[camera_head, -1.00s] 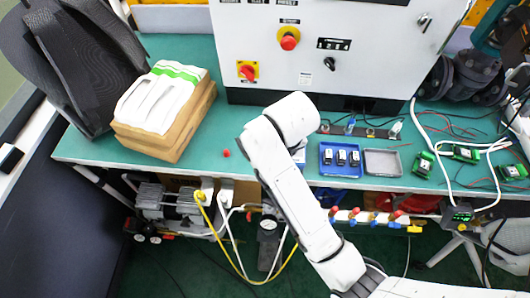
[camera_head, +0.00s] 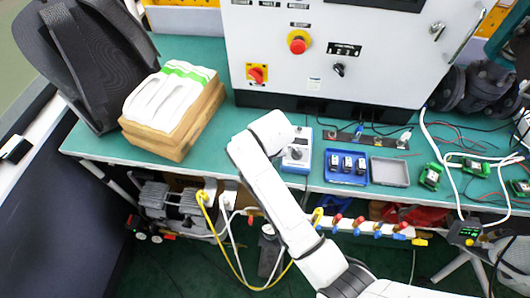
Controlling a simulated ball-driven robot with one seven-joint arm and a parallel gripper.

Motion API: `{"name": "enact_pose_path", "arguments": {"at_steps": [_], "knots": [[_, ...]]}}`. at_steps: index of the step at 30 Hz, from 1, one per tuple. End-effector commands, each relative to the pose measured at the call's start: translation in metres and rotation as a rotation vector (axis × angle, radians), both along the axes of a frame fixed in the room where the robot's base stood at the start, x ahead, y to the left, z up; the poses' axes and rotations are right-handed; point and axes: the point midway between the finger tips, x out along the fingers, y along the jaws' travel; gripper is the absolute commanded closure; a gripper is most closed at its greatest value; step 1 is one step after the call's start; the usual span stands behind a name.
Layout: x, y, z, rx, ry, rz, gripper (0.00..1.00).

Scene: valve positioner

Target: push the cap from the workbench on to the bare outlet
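The workbench (camera_head: 215,175) has a green top and runs across the picture. I cannot see the cap now; the place where a small red piece lay a second ago is behind my arm. A pipe manifold (camera_head: 375,228) with red and blue fittings runs below the bench's front edge. I cannot tell which of its outlets is bare. My white arm reaches up from the bottom over the bench edge, and its bent upper part is over the bench. My gripper does not show.
A grey cabinet (camera_head: 385,70) stands behind. Right of my arm are a blue-white device (camera_head: 297,160), a blue tray (camera_head: 329,178) and a grey tray (camera_head: 390,184).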

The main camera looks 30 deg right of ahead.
Motion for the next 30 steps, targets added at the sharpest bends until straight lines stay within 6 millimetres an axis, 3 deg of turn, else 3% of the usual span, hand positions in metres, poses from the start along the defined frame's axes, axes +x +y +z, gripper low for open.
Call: {"name": "enact_pose_path", "arguments": {"at_steps": [13,27,30], "knots": [[0.0025,-0.0005,-0.0085,0.0,0.0,0.0,0.52],[0.0024,-0.0006,-0.0083,0.0,0.0,0.0,0.97],[0.0024,-0.0006,-0.0084,0.0,0.0,0.0,1.0]]}}
